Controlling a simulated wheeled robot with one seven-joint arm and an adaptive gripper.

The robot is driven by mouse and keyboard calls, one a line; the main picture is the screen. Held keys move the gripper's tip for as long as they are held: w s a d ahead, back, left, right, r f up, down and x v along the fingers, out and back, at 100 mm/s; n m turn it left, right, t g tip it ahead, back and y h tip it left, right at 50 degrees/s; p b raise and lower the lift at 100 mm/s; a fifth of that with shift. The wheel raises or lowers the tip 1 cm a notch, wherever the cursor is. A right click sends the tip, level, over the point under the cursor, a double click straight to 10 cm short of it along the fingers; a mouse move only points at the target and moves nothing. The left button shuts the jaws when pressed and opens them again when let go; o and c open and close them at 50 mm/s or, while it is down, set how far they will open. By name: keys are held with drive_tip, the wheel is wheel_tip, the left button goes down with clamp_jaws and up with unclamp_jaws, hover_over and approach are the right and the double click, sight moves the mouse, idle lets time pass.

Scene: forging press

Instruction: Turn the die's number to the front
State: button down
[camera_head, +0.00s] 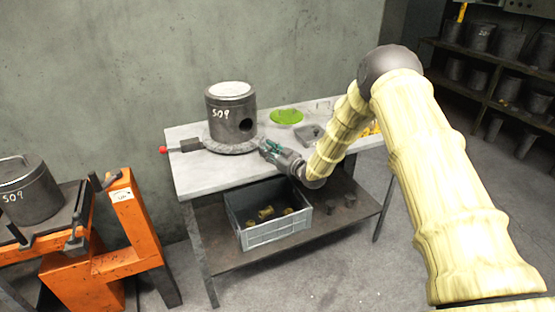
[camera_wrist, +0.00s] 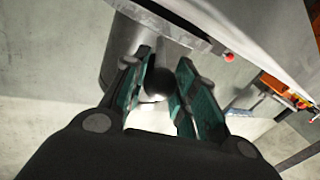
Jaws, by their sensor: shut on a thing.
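The die (camera_head: 230,118) is a dark grey upright cylinder with a pale top and a round hole low on its right side. Its white number 509 faces front-left in the head view. It stands on a grey round turntable (camera_head: 228,148) on the table. My gripper (camera_head: 266,150) is at the turntable's right edge, below the hole. In the wrist view the die (camera_wrist: 121,55) is behind my fingers (camera_wrist: 158,92), which close around a dark rounded piece (camera_wrist: 158,84). The fingers partly hide this piece, and I cannot tell exactly what it is.
A red-tipped stop (camera_head: 164,150) sits left of the turntable. A green disc (camera_head: 287,116) and grey tray (camera_head: 309,134) lie on the table (camera_head: 190,182). A grey crate (camera_head: 272,236) is on the shelf below. An orange stand (camera_head: 128,228) is at left, with another 509 cylinder (camera_head: 28,190).

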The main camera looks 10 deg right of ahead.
drive_tip(key=w+d, duration=0.1)
drive_tip(key=d+b, duration=0.1)
drive_tip(key=d, duration=0.1)
drive_tip(key=shift+w, duration=0.4)
drive_tip(key=shift+w+d+r+b, duration=0.2)
drive_tip(key=shift+w+d+b, duration=0.4)
drive_tip(key=shift+d+b, duration=0.1)
drive_tip(key=c, duration=1.1)
unclamp_jaws()
drive_tip(key=shift+f, duration=0.1)
drive_tip(key=shift+s+d, duration=0.25)
drive_tip(key=shift+s, duration=0.2)
drive_tip(key=v, duration=1.1)
